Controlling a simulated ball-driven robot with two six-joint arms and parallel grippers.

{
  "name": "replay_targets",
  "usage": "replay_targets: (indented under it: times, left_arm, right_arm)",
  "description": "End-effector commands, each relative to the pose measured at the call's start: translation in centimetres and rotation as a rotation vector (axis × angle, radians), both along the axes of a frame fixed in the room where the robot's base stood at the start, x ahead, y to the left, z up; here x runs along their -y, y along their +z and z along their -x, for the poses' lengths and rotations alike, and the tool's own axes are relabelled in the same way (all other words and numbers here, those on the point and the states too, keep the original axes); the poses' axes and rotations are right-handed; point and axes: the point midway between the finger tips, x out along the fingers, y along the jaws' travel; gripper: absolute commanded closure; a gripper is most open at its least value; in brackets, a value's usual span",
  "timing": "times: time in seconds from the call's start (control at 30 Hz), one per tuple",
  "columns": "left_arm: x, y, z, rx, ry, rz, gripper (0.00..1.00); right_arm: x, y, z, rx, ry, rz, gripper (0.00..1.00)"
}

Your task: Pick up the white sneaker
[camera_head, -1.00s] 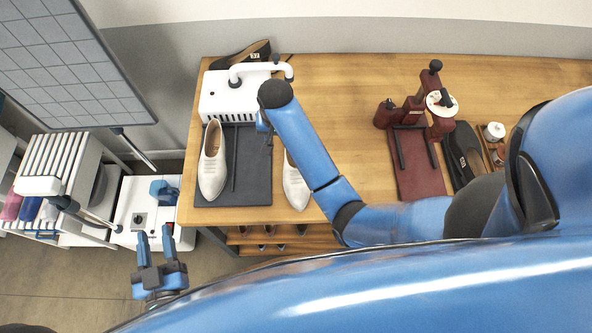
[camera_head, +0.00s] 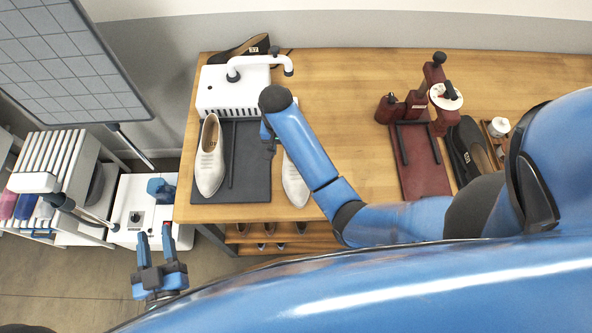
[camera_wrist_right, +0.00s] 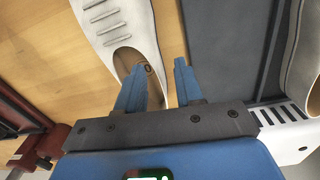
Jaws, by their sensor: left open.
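Two white low shoes with pointed toes lie at the table's left part in the head view. The left one (camera_head: 209,170) lies on a dark mat, toe toward me. The right one (camera_head: 294,185) is partly hidden by my right arm; its lines across the top show in the wrist view (camera_wrist_right: 106,17). My right gripper (camera_wrist_right: 160,68) is open at this shoe's heel opening, one finger over the opening and one beside the heel's outer side. I cannot tell whether they touch. My left gripper (camera_head: 154,235) is open and empty, left of the table.
The dark mat (camera_head: 250,180) lies in front of a white machine with a curved arm (camera_head: 240,90). A dark red stand (camera_head: 418,165) and a black shoe (camera_head: 470,150) are at the right. Bare tabletop (camera_head: 345,110) lies between. A white unit (camera_head: 125,210) stands left.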

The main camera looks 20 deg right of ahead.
Motion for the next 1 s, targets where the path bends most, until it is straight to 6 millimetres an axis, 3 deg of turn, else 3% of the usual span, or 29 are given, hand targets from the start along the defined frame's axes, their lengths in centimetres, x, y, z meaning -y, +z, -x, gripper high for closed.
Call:
replay_targets:
  times: [0.3, 0.63, 0.87, 1.0]
  left_arm:
    - [0.0, 1.3, 0.0, 0.000, 0.000, 0.000, 0.57]
    - [0.0, 1.3, 0.0, 0.000, 0.000, 0.000, 0.57]
    - [0.0, 1.3, 0.0, 0.000, 0.000, 0.000, 0.57]
    - [0.0, 1.3, 0.0, 0.000, 0.000, 0.000, 0.57]
  right_arm:
    - [0.7, -3.5, -0.3, -0.002, 0.000, 0.000, 0.64]
    - [0.7, -4.2, -0.3, 0.000, 0.000, 0.000, 0.64]
    - [0.7, -4.2, -0.3, 0.000, 0.000, 0.000, 0.98]
    - [0.7, -4.2, -0.3, 0.000, 0.000, 0.000, 1.00]
